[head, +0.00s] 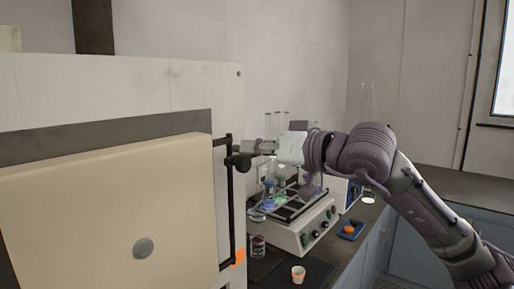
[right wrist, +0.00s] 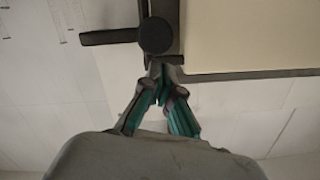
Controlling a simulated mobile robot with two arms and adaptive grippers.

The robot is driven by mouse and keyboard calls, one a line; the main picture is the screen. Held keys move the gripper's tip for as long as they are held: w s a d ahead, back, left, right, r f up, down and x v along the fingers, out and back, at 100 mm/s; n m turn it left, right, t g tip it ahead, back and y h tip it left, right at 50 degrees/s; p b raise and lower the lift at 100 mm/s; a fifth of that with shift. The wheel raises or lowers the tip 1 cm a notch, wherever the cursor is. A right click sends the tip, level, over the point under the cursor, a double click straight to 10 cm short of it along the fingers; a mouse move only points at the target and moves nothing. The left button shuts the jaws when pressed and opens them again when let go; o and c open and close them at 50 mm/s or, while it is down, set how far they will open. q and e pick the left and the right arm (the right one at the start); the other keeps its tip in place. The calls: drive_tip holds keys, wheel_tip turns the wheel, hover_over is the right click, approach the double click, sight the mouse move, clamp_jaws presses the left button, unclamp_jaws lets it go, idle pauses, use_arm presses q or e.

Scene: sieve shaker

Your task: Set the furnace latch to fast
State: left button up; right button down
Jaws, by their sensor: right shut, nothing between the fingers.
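The furnace (head: 130,90) stands at the left with its cream door (head: 60,215) closed. The black latch (head: 239,160) has a round knob and sits at the door's right edge by a vertical black bar. In the right wrist view the latch knob (right wrist: 156,36) is round, with an arm pointing left. My right gripper (head: 243,147) is shut and empty, at the latch from the right. In the right wrist view its fingertips (right wrist: 160,76) are together just below the knob; I cannot tell whether they touch it. My left gripper is not in view.
A shaker (head: 305,228) with flasks stands on the bench below my right arm. A small cup (head: 298,274) and a blue tray (head: 350,230) are nearby. The walls behind are bare, and a window (head: 508,80) is at the far right.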

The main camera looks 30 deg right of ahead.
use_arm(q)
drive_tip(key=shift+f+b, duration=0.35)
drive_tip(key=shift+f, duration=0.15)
use_arm(e)
drive_tip(key=shift+a+f, duration=0.2)
drive_tip(key=shift+f, duration=0.25)
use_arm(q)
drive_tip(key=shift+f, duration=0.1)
use_arm(e)
drive_tip(key=shift+a+f, duration=0.15)
drive_tip(key=shift+f, duration=0.25)
drive_tip(key=shift+s, duration=0.1)
wheel_tip(320, 180, up, 6)
drive_tip(key=s+p, duration=0.1)
drive_tip(key=p, duration=0.2)
use_arm(q)
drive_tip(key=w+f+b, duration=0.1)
drive_tip(key=b, duration=0.3)
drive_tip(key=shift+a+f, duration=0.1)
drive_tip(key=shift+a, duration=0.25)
use_arm(e)
drive_tip(key=f+v, duration=0.1)
drive_tip(key=v, duration=0.8)
drive_tip(key=shift+s, duration=0.4)
